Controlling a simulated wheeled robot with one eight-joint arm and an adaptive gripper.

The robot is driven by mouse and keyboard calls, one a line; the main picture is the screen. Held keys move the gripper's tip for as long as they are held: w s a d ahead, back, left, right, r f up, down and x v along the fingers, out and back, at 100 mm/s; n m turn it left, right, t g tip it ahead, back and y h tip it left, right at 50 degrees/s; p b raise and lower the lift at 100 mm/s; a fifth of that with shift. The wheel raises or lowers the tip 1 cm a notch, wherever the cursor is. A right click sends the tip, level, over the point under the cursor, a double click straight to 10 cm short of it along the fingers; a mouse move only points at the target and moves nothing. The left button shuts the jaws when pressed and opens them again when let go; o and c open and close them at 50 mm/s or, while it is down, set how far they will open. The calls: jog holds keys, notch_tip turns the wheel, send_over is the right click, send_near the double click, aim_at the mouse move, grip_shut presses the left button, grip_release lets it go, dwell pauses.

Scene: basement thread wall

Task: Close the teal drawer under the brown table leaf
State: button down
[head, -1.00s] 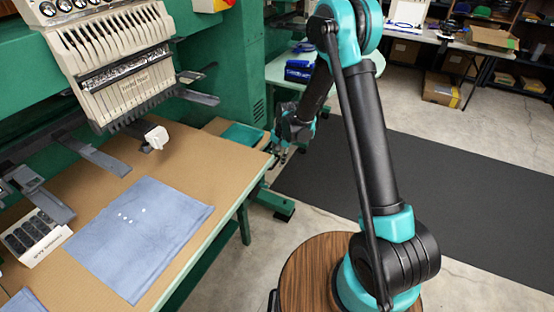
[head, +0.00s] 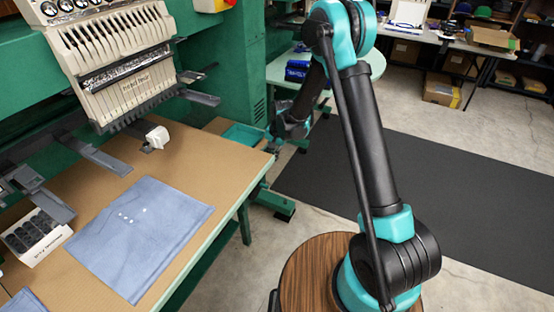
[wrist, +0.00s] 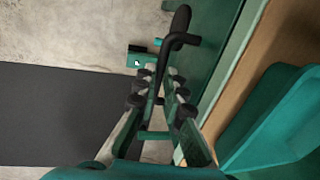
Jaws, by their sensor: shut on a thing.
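The brown table leaf (head: 190,165) has a pale green edge, and its brown top also shows in the wrist view (wrist: 275,45). A teal-green surface (wrist: 208,28) lies beside and below that edge; it may be the drawer, but I cannot tell how far it is open. A black, curved, handle-like bar (wrist: 179,22) runs in between my fingers. My gripper (wrist: 160,92) is shut on this bar. In the head view my gripper (head: 274,142) is at the leaf's far right corner, small and partly hidden by my wrist; no drawer shows clearly there.
An open teal bin (head: 245,134) sits on the leaf's far end, close to my gripper; in the wrist view this bin (wrist: 275,125) is at the right. The embroidery machine (head: 125,75) overhangs the leaf. A dark mat (head: 430,190) covers clear floor at the right.

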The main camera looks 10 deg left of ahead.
jog(key=shift+w+a, duration=0.2)
jog(key=shift+a, duration=0.15)
jog(key=c, duration=1.6)
grip_release()
jog(key=shift+a, duration=0.1)
jog(key=shift+s+d, duration=0.15)
jog(key=shift+d, duration=0.25)
jog(key=s+d+r, duration=0.1)
jog(key=d+r, duration=0.2)
jog(key=r, duration=0.6)
jog(key=s+d+r, duration=0.1)
jog(key=d+r, duration=0.2)
jog(key=r, duration=0.5)
jog(key=s+d+m+t, duration=0.1)
jog(key=s+d+m, duration=0.7)
jog(key=s+d, duration=0.4)
jog(key=shift+d+f+t, duration=0.2)
jog(key=shift+d+t, duration=0.2)
jog(key=shift+d, duration=1.2)
